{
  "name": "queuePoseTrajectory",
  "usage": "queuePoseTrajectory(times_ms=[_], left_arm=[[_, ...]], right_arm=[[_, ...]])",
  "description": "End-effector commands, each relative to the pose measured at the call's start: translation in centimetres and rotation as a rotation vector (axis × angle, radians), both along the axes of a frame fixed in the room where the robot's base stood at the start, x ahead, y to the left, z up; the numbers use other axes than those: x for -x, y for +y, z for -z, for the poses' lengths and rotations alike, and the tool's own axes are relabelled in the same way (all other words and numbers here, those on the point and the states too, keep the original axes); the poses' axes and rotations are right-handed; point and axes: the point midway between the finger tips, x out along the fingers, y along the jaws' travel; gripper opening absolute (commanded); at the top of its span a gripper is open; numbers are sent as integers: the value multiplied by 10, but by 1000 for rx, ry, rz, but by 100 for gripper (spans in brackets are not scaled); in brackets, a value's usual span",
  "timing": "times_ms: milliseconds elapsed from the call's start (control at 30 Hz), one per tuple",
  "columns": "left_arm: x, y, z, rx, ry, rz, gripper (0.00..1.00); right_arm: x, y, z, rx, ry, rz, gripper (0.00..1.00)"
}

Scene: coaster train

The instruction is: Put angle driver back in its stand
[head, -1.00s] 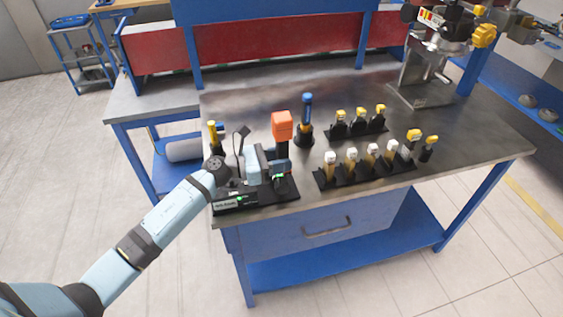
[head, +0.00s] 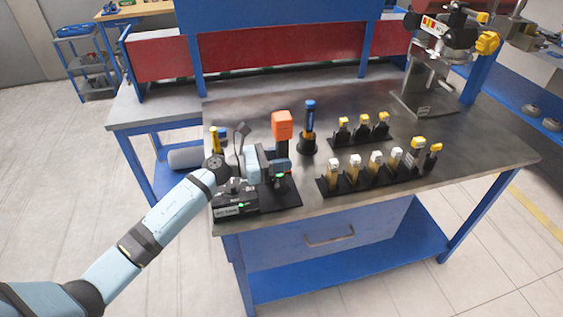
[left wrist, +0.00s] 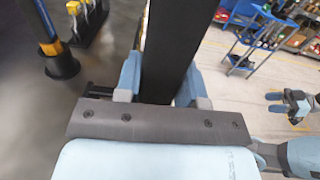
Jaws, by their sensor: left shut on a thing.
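The angle driver seems to be the upright black tool with an orange top (head: 282,125). My left gripper (head: 276,164) is shut on its black body, which stands between the two fingers in the left wrist view (left wrist: 168,50). A small green light shows low on the tool. Beneath it is a flat black base (head: 285,200), apparently its stand, near the bench's front left corner. The gripper and tool hide part of it, so I cannot tell whether they touch. My right gripper (left wrist: 275,102) shows small at the right of the left wrist view, empty, its fingers apart.
A blue-topped driver (head: 309,125) stands in a round black holder close behind on the right. Racks of yellow-capped (head: 361,130) and pale-capped tools (head: 355,170) are further right. A yellow-topped tool (head: 214,140) is near my left wrist. The bench's middle back (head: 260,110) is clear.

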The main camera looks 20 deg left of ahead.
Motion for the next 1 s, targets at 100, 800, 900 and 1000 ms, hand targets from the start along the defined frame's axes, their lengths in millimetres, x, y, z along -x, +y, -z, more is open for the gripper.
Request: queuePoseTrajectory(times_ms=[100, 800, 900, 1000], left_arm=[[-4, 2, -3, 2, -6, 0, 0], [-18, 12, -3, 2, -6, 0, 0], [-19, 13, -3, 1, -6, -1, 0], [-20, 14, -3, 2, -5, -1, 0]], right_arm=[[0, 0, 3, 0, 0, 0, 49], [0, 0, 14, -1, -2, -1, 49], [0, 0, 16, -1, -2, -1, 49], [0, 0, 16, -1, -2, -1, 49]])
